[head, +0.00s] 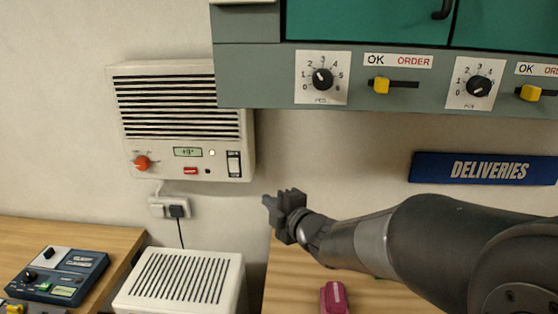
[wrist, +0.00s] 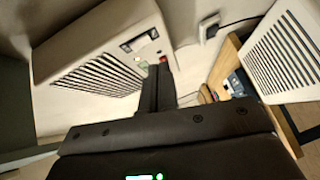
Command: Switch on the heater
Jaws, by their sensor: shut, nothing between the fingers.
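The white wall heater (head: 182,120) has a slatted grille above a control strip. The strip carries an orange-red knob (head: 142,162), a small green display (head: 187,152), a red button (head: 190,171), a pale indicator (head: 212,153) and a black-and-white rocker switch (head: 234,164). The rocker's position is too small to tell. My gripper (head: 267,202) is shut and empty, below and right of the heater, apart from it. In the wrist view, its dark fingers (wrist: 157,88) point towards the wall, with the heater (wrist: 90,70) tilted at the left.
A wall socket with a black plug (head: 177,211) sits below the heater. A white slatted box (head: 182,283) stands beneath, between two wooden tops. A green cabinet (head: 370,22) with dials overhangs at upper right. A pink object (head: 334,297) lies on the right wooden top.

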